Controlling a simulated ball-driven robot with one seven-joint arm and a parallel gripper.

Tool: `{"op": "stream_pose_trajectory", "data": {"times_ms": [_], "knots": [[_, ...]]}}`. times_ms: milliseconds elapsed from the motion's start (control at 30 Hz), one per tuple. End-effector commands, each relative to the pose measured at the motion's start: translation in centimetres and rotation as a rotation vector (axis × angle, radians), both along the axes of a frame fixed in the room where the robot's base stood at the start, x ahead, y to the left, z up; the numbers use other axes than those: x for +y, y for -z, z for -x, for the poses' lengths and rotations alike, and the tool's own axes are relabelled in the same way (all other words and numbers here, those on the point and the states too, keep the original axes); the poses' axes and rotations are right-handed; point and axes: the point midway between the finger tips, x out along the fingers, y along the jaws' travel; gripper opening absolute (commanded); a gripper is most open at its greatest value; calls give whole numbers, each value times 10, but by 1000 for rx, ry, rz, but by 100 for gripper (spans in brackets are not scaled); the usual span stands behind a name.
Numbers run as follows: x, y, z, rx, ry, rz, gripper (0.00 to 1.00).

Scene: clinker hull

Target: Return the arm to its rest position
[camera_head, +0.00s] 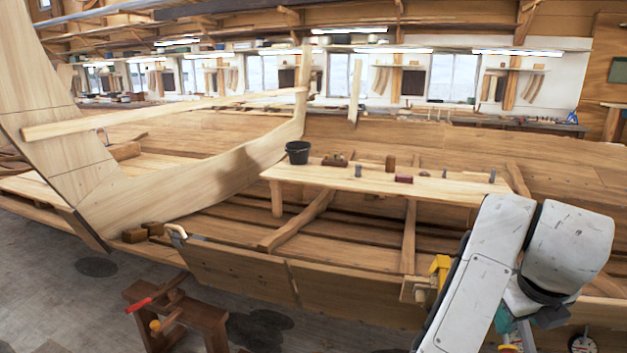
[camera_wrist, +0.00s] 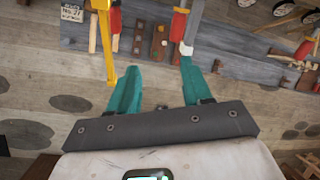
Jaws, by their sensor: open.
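My white arm (camera_head: 480,270) is bent at the lower right of the head view, in front of the boat's side. My gripper (camera_wrist: 156,80) shows in the wrist view as two teal fingers spread well apart, with nothing held between them. In the head view only some teal parts show low by the arm, and the fingertips cannot be made out. In the wrist view a red-handled tool with a white end (camera_wrist: 186,48) appears close by the right fingertip; I cannot tell whether they touch.
A wooden bench (camera_head: 400,185) bears a black bucket (camera_head: 297,152) and small blocks. The planked hull (camera_head: 240,270) runs across. A sawhorse (camera_head: 180,320) stands at lower left. In the wrist view a grey board (camera_wrist: 150,35) holds tools, with a yellow clamp (camera_wrist: 104,40) near the left finger.

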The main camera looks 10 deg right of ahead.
Motion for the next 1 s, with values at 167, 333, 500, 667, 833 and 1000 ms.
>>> {"op": "stream_pose_trajectory", "data": {"times_ms": [167,333,500,667,833,1000], "knots": [[-8,17,8,80,-209,122,49],[-13,45,20,217,-539,278,49],[-8,87,37,404,-993,434,49],[8,132,61,568,-1444,529,49],[37,185,98,693,-1948,579,49],[78,237,149,717,-2464,592,49]]}}
